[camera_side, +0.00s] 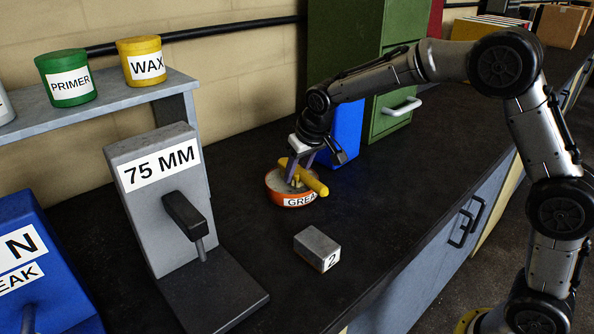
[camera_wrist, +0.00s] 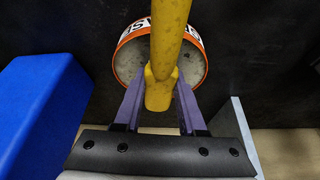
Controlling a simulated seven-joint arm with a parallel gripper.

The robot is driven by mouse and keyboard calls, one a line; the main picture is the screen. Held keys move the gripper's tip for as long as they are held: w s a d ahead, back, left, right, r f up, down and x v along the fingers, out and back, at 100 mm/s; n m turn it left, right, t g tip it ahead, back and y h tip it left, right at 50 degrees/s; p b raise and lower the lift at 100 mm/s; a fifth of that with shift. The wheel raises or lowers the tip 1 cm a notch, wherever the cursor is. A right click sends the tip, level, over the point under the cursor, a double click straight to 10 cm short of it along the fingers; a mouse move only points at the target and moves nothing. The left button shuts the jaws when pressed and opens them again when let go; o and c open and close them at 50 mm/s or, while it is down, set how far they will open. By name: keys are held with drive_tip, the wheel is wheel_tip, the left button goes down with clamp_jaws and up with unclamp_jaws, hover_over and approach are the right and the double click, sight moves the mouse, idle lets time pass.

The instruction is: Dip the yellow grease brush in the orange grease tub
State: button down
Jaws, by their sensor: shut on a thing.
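The yellow grease brush (camera_side: 313,180) is in my gripper (camera_side: 299,172), whose fingers are shut on it. The orange grease tub (camera_side: 274,190), with a white label reading GREA in part, stands on the dark bench top. In the side view the brush lies across the tub's opening, tilted. In the wrist view the brush (camera_wrist: 167,42) runs up the picture between my purple fingers (camera_wrist: 159,105), over the tub (camera_wrist: 127,71). The brush's far end leaves the wrist picture at the top. I cannot tell whether its bristles touch the grease.
A grey block marked 2 (camera_side: 317,249) sits in front of the tub. A grey 75 MM stand with a lever (camera_side: 158,208) is to the left. A blue box (camera_side: 344,133) and green cabinet (camera_side: 396,104) stand behind. The bench right of the block is clear.

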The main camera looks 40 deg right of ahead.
sight(297, 169)
idle(0.3)
drive_tip(key=shift+r, duration=3.5)
